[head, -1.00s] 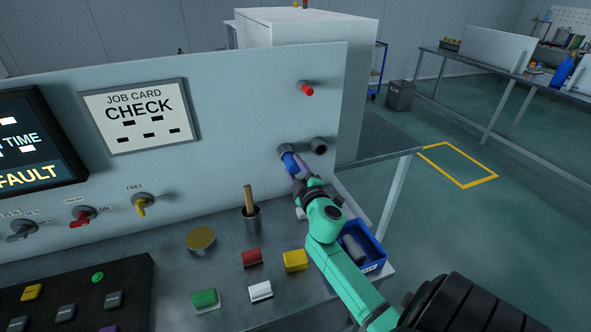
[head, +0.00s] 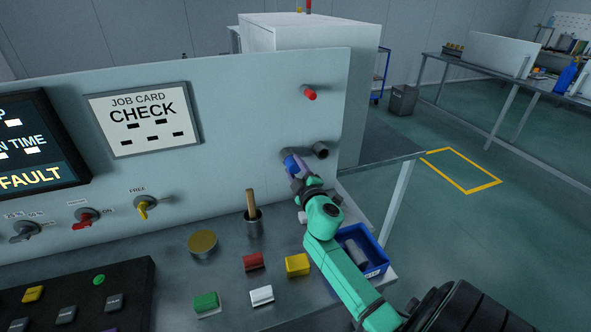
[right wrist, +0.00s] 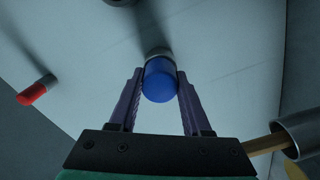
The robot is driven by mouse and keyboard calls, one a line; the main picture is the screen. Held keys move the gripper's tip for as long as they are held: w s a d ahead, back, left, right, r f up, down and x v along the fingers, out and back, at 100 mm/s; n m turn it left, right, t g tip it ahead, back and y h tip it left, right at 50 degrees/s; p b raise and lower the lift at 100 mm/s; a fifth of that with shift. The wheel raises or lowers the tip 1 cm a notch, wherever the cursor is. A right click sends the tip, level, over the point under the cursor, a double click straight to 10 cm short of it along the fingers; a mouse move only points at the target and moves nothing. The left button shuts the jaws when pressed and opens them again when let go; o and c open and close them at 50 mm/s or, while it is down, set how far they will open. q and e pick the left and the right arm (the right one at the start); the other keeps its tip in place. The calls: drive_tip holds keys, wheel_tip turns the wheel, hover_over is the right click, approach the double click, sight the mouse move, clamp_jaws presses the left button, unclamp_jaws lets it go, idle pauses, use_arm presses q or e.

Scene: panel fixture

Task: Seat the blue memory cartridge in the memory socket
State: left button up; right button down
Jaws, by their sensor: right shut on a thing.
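The blue memory cartridge (head: 291,164) is a short blue cylinder at the right part of the upright panel. In the right wrist view the cartridge (right wrist: 160,82) points at the panel, its far end at a grey round collar (right wrist: 158,52), which looks like the memory socket. The collar (head: 288,153) also shows in the head view. The far end meets or enters it; how deep is hidden. My right gripper (right wrist: 160,88) has its purple fingers shut on the cartridge's sides; the gripper (head: 298,170) shows partly behind its wrist in the head view. My left gripper is out of view.
A dark cylindrical fitting (head: 320,150) sticks out just right of the collar, and a red knob (head: 310,94) above. On the bench stand a cup with a wooden handle (head: 253,222), coloured blocks (head: 297,264) and a blue bin (head: 376,262) close beside my right arm.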

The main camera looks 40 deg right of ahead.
drive_tip(key=shift+c, duration=1.4)
unclamp_jaws()
drive_tip(key=shift+w, duration=0.1)
drive_tip(key=b+v, duration=0.2)
drive_tip(key=v, duration=1.2)
drive_tip(key=shift+s+b, duration=0.25)
drive_tip(key=shift+b, duration=0.05)
drive_tip(key=shift+a, duration=0.1)
